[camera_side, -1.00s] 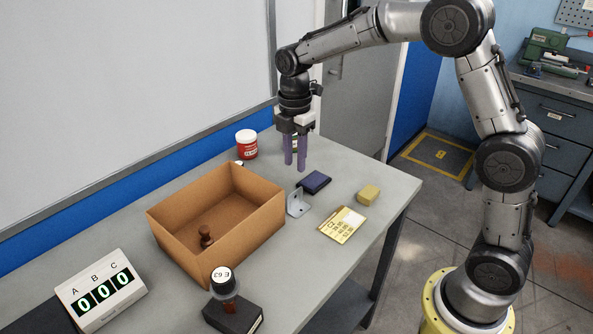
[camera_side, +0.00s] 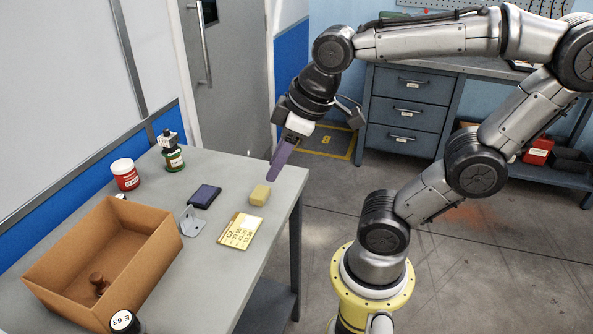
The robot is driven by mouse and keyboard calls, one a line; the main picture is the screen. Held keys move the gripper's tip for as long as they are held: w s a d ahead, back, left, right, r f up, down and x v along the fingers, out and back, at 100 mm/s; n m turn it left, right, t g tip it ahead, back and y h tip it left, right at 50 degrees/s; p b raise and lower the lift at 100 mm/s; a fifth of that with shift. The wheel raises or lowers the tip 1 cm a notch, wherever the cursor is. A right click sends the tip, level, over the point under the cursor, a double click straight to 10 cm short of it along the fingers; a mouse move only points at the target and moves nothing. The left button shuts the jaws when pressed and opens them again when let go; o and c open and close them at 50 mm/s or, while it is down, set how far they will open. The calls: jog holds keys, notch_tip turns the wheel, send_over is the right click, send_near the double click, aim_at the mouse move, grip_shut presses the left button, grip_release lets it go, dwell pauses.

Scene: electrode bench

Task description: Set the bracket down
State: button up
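The bracket (camera_side: 190,222), a small grey L-shaped metal piece, stands on the table in the side view. It sits between the cardboard box and the yellow printed card, with one plate upright. My gripper (camera_side: 279,164) has purple fingers and is above the table's right edge, up and right of the bracket and well apart from it. The fingers line up side-on from here, so their gap is hidden. I see nothing held at their tips.
A cardboard box (camera_side: 160,236) holds a brown knobbed piece (camera_side: 98,283). A red jar (camera_side: 125,174) and green bottle (camera_side: 173,158) stand behind.

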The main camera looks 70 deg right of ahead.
jog(key=shift+s+f+m+t, duration=0.15)
jog(key=shift+s+f+m, duration=0.1)
jog(key=shift+s+m, duration=0.3)
jog(key=shift+s+f+m+t, duration=0.1)
jog(key=shift+s+f+m, duration=0.2)
jog(key=shift+s, duration=0.35)
jog(key=shift+s+f+m+t, duration=0.2)
jog(key=shift+s+m, duration=0.25)
jog(key=shift+s, duration=0.15)
